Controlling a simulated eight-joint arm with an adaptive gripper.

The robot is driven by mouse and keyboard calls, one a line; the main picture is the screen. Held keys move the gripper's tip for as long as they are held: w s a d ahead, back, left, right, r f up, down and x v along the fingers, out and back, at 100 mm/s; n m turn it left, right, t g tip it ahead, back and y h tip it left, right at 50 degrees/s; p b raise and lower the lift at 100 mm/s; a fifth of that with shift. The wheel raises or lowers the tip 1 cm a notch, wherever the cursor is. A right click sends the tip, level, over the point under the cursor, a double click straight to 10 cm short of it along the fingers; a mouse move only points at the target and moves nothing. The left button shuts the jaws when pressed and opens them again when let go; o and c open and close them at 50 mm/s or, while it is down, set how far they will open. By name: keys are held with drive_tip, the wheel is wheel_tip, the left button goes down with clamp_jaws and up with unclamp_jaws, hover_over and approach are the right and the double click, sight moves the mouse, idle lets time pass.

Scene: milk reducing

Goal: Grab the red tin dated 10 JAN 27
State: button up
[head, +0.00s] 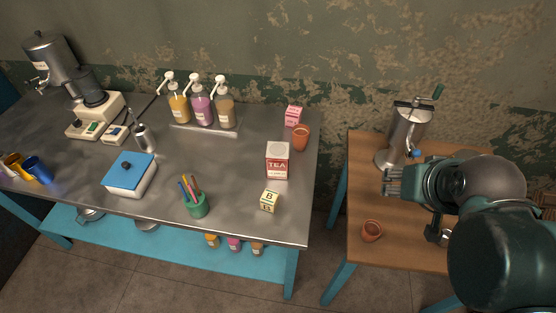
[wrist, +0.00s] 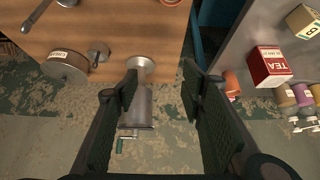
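My gripper (head: 392,181) is over the wooden table, well to the right of the tin. In the wrist view my gripper (wrist: 160,82) has its two fingers wide apart, with nothing held between them.
A metal dispenser with a crank (head: 405,133) stands close behind my gripper. Near the tin are a cream number block (head: 270,201), another orange cup (head: 301,136) and a pink box (head: 293,115). A gap separates the tables.

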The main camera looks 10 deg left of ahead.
idle(0.3)
drive_tip(key=o, duration=0.7)
drive_tip(key=m+g+p, duration=0.6)
drive_tip(key=m+p, duration=0.3)
drive_tip(key=m, duration=0.4)
hover_over(278, 149)
drive_tip(key=d, duration=1)
wheel_tip(278, 149, down, 3)
drive_tip(key=a+f+m, duration=0.1)
drive_tip(key=a, duration=0.2)
drive_tip(key=a+f+m+p, duration=0.1)
drive_tip(key=a+f, duration=0.1)
drive_tip(key=a, duration=0.1)
drive_tip(key=a+f+m+g+p, duration=0.1)
drive_tip(key=a+f, duration=0.1)
drive_tip(key=shift+a+f, duration=0.25)
drive_tip(key=shift+a, duration=0.15)
drive_tip(key=shift+s+a+f+m, duration=0.1)
drive_tip(key=shift+a+f+m, duration=0.3)
drive_tip(key=shift+a+f, duration=0.1)
